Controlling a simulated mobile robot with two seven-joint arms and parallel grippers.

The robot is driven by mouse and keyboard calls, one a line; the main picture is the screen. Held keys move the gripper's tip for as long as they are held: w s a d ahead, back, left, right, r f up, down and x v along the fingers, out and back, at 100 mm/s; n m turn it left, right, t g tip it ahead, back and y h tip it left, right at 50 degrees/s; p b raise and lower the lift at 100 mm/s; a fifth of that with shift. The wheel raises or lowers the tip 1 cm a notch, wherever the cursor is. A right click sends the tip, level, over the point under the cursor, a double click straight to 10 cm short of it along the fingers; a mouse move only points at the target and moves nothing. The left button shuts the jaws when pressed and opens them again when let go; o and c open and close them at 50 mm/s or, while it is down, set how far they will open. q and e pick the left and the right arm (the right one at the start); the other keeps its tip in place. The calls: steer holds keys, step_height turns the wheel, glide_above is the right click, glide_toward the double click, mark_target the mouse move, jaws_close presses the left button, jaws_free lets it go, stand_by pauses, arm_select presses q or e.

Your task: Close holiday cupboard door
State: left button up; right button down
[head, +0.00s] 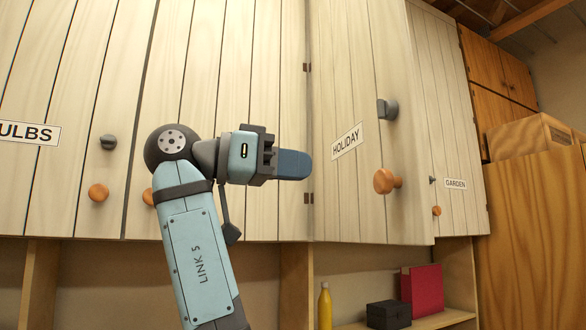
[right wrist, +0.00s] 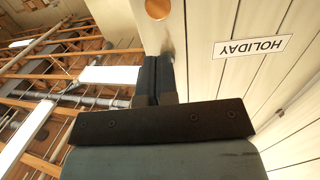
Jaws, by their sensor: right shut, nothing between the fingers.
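The holiday cupboard door (head: 350,190) is a pale plank door with a HOLIDAY label (head: 347,141). It stands ajar, hinged on its left, with its right edge swung out in front of the cupboard. It has a round orange wooden knob (head: 386,181) and a grey latch knob (head: 388,109). My right gripper (head: 308,165) is shut and empty, pointing right, left of the label in the picture. In the right wrist view, its closed fingers (right wrist: 156,80) lie over the door near the orange knob (right wrist: 157,9). I cannot tell whether they touch it. My left gripper is not in view.
The BULBS door (head: 60,190) at left and the GARDEN door (head: 455,130) at right look shut. A shelf below holds a yellow bottle (head: 325,308), a black box (head: 388,314) and a red book (head: 422,288). A brown wooden cabinet (head: 530,220) stands at right.

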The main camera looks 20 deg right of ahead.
mark_target(378, 174)
steer(key=d, duration=0.7)
steer(key=s+d, duration=0.1)
steer(key=d, duration=0.2)
steer(key=shift+s+d+f+p, duration=0.1)
steer(key=shift+d+f+p, duration=0.1)
steer(key=shift+f+p, duration=0.1)
steer(key=shift+d, duration=0.2)
steer(key=shift+s, duration=0.1)
